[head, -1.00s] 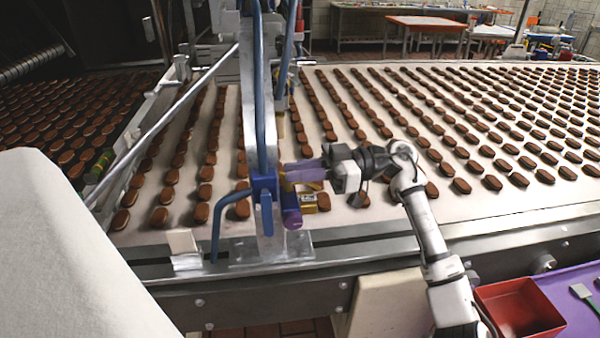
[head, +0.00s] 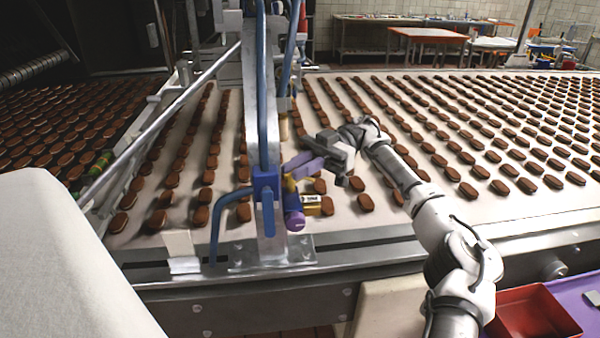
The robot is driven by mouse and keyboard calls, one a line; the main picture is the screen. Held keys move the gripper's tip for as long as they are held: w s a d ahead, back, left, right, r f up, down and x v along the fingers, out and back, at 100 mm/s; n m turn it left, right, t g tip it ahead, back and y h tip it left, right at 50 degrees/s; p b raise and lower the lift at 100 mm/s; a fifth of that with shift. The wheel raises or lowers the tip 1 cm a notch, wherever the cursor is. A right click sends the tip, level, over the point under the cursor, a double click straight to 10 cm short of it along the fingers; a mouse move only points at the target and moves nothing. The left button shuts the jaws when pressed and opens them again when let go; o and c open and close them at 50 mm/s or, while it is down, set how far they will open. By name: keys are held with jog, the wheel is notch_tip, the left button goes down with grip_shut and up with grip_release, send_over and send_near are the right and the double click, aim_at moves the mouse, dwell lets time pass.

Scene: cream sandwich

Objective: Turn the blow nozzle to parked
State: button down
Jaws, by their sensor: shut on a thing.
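The blow nozzle is a blue block with a purple-ended barrel (head: 293,212), mounted on a grey upright post at the belt's near edge. A yellow part of it shows beside the block, mostly behind my fingers. My gripper (head: 291,172), with purple fingers, comes in from the right and is shut on the nozzle at this yellow part. The exact grip is small and partly hidden.
The pale belt (head: 400,215) carries many rows of brown biscuits around the post. Blue hoses (head: 262,100) run down the post. A red tray (head: 533,315) stands at the lower right on a purple surface. A white covered block (head: 65,260) fills the lower left.

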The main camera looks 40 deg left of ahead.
jog(key=shift+h, duration=0.3)
jog(key=c, duration=1.6)
grip_release()
jog(key=shift+o, duration=0.2)
jog(key=shift+w, duration=0.1)
